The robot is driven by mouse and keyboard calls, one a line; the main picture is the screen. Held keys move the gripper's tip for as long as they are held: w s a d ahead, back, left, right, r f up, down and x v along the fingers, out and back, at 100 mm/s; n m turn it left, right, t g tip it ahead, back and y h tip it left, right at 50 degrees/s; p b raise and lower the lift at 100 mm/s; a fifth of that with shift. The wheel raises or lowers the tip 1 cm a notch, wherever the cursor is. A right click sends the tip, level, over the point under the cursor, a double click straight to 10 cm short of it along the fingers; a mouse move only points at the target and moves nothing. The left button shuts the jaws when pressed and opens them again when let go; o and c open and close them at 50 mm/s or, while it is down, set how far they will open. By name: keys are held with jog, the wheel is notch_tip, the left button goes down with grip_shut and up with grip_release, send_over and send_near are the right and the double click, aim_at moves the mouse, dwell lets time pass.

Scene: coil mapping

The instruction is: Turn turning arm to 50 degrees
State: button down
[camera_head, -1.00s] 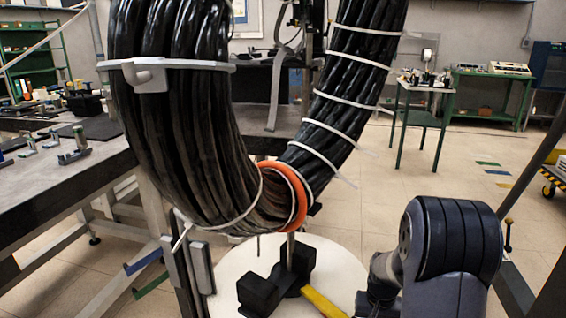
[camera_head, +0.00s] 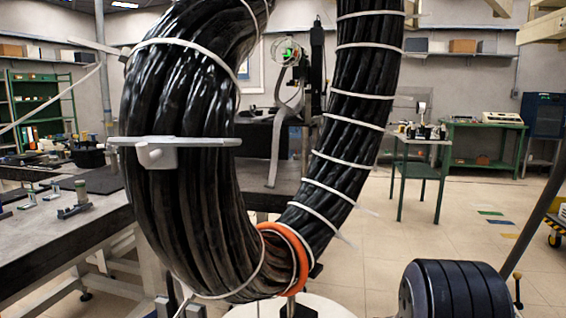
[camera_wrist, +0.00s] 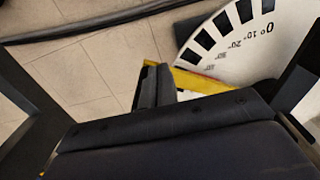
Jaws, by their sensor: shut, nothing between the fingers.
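In the wrist view the white round dial (camera_wrist: 255,60) lies at the upper right, with black bars along its rim and degree marks. The marks 0, 10 and 20 are readable; those further along are too small or partly hidden. The yellow turning arm (camera_wrist: 203,83) extends past the dial's edge towards the left. My gripper (camera_wrist: 156,74) is shut and empty, right at the turning arm's outer end and overlapping it in the picture. I cannot tell whether they touch.
A thick black cable coil (camera_head: 180,210) with white ties and an orange ring (camera_head: 300,260) hangs above the dial. A grey workbench (camera_head: 60,235) stands at left, green tables (camera_head: 480,125) at the back right.

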notch_tip(320, 180, up, 10)
jog(key=p, duration=0.7)
jog(key=shift+f, duration=0.2)
notch_tip(320, 180, down, 12)
jog(key=b, duration=0.9)
jog(key=shift+r, duration=0.15)
